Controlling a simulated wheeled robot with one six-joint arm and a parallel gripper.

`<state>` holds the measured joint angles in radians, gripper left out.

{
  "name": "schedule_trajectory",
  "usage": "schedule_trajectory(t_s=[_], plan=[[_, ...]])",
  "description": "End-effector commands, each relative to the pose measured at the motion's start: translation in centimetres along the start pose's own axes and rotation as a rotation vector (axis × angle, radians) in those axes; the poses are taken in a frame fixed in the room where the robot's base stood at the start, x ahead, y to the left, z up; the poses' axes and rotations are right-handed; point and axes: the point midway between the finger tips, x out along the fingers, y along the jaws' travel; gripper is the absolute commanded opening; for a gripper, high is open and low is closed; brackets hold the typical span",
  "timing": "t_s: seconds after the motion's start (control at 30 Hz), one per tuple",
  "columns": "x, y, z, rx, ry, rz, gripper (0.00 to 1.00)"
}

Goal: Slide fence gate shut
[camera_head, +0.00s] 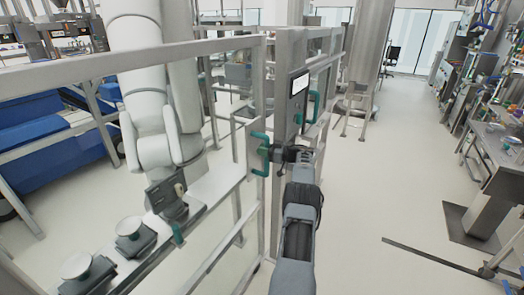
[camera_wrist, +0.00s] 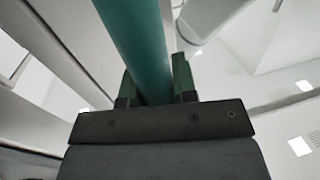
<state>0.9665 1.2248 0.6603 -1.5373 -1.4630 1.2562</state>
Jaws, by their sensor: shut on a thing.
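The fence gate (camera_head: 140,57) is a grey metal frame across the left of the head view. Its upright edge carries a green D-shaped handle (camera_head: 259,138). My gripper (camera_head: 272,153) is at this handle, shut on it. In the wrist view the handle shows as a teal bar (camera_wrist: 137,45) running between the two green fingers of my gripper (camera_wrist: 154,82). A grey fence post (camera_head: 291,75) with a white label stands just right of the gate's edge. Whether the gate's edge touches the post is unclear, as my gripper and arm cover the lower part.
A second green handle (camera_head: 315,106) sits on the fence beyond the post. Behind the gate stand a white robot arm (camera_head: 152,110) and a bench with round-topped fixtures (camera_head: 130,228). Open floor (camera_head: 400,170) lies to the right, with a workbench (camera_head: 500,150) at the far right.

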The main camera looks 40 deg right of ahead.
Motion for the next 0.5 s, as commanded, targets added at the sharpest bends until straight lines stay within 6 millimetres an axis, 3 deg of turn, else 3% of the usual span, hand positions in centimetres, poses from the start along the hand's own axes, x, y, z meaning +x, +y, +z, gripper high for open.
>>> schedule_trajectory(t_s=[0.07,0.1,0.37,0.5], plan=[[0.20,0.01,-0.28,-0.002,0.004,0.000,0.00],[0.15,0.03,-0.30,-0.002,0.004,0.001,0.27],[-0.40,0.25,-0.21,-0.002,0.003,0.009,0.52],[-0.47,0.26,-0.17,-0.001,0.002,0.009,0.52]])
